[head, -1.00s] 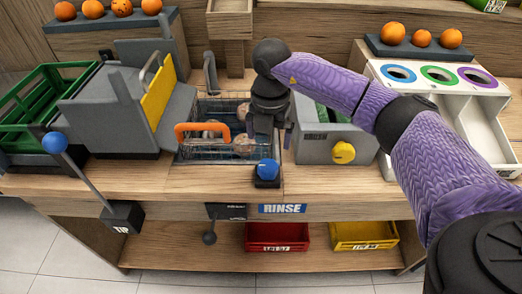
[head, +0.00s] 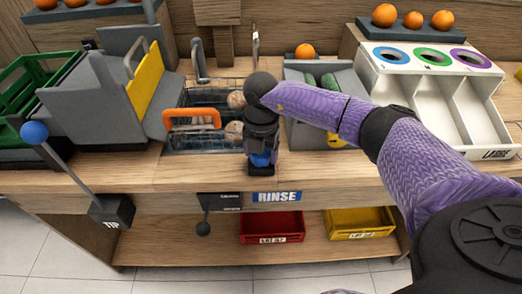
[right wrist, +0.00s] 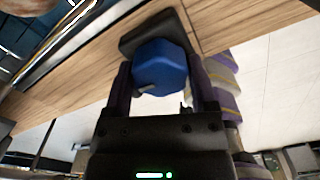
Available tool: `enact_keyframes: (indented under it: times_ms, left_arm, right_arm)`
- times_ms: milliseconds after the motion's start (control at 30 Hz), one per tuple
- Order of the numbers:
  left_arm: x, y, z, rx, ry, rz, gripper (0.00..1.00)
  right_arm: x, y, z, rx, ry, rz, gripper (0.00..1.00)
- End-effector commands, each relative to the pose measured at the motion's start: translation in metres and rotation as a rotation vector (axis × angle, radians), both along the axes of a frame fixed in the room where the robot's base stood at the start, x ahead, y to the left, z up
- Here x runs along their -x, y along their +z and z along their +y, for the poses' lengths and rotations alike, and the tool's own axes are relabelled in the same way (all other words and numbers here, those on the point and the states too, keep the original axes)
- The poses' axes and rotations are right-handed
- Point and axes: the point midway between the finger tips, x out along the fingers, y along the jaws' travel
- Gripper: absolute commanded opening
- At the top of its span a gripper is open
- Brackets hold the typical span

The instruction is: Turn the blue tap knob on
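The blue tap knob (right wrist: 160,66) sits on a small dark base at the counter's front edge. In the head view my right gripper (head: 263,160) is over the knob (head: 261,158) and hides most of it. In the right wrist view the two fingers of my right gripper (right wrist: 160,85) stand apart, one on each side of the knob. Whether they touch its sides is hard to see. My left gripper is not in view.
A wire basket with an orange handle (head: 192,119) stands in the sink just left of my right gripper. A blue RINSE label (head: 277,197) is on the counter front below. A lever with a blue ball (head: 35,132) stands at the left. Red (head: 272,228) and yellow (head: 360,222) bins are below.

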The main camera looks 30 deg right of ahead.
Motion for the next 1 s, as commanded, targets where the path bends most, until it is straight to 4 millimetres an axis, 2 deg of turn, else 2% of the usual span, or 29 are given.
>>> enact_keyframes:
  times_ms: [33, 167, 200, 567, 1000]
  left_arm:
    - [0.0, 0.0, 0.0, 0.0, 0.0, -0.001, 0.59]
    - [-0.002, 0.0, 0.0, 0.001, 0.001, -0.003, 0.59]
    - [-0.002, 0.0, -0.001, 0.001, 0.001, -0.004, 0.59]
    - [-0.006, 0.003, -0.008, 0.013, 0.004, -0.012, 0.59]
    - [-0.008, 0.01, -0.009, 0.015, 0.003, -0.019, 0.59]
  right_arm:
    - [0.0, 0.0, 0.0, 0.0, 0.0, 0.0, 0.43]
    - [0.0, 0.0, 0.0, 0.0, 0.0, 0.0, 0.15]
    - [0.0, 0.0, 0.0, 0.0, 0.0, 0.0, 0.14]
    - [0.0, 0.001, 0.0, 0.0, 0.091, 0.0, 0.14]
    - [0.0, 0.001, 0.0, -0.001, 0.475, 0.0, 0.14]
